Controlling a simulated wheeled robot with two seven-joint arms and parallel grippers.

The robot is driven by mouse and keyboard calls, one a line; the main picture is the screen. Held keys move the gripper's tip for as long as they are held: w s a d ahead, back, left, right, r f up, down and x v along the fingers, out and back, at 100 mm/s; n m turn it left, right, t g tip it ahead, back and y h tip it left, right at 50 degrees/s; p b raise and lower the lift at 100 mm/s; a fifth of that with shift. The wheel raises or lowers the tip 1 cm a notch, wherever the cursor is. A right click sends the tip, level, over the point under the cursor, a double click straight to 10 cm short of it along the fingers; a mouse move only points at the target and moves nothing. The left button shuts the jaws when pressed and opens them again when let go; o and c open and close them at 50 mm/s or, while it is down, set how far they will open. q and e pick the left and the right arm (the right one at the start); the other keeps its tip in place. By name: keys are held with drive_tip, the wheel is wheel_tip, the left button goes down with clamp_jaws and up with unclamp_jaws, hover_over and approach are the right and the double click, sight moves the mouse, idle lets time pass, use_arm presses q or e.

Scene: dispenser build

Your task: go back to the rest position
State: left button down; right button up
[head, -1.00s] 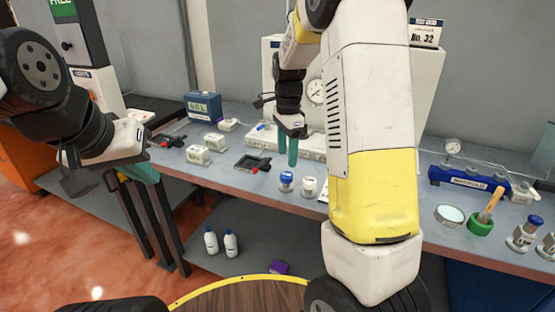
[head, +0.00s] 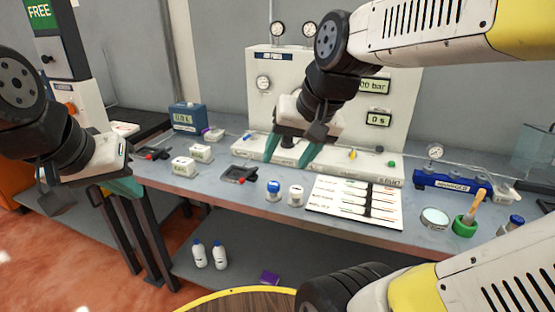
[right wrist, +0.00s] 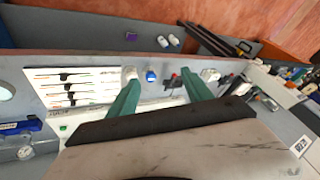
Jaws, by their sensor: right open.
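My right gripper (head: 288,150) is in the upper middle of the head view, above the bench and in front of the white panel machine. Its two green fingers are apart with nothing between them. They also show apart in the right wrist view (right wrist: 158,95), pointing toward the bench's front part. My left gripper (head: 124,184) is at the left of the head view, beside the bench's left end. Its green fingertips overlap from this angle, so its opening cannot be judged.
The white panel machine (head: 400,105) stands at the back. On the bench are a blue-capped jar (head: 273,191), a white-capped jar (head: 296,195), a chart board (head: 340,211), small white boxes (head: 184,166), a blue manifold (head: 450,182) and a green holder (head: 465,225). Bottles (head: 220,254) stand on the lower shelf.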

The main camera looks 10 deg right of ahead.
drive_tip(key=shift+s+a+f+n+t, duration=0.15)
drive_tip(key=shift+s+n+t, duration=0.1)
drive_tip(key=shift+s+n, duration=0.5)
drive_tip(key=shift+s+a+f+n+t, duration=0.2)
drive_tip(key=shift+s+n, duration=0.25)
drive_tip(key=shift+s, duration=0.5)
drive_tip(key=shift+d+r, duration=0.1)
drive_tip(key=shift+d, duration=0.05)
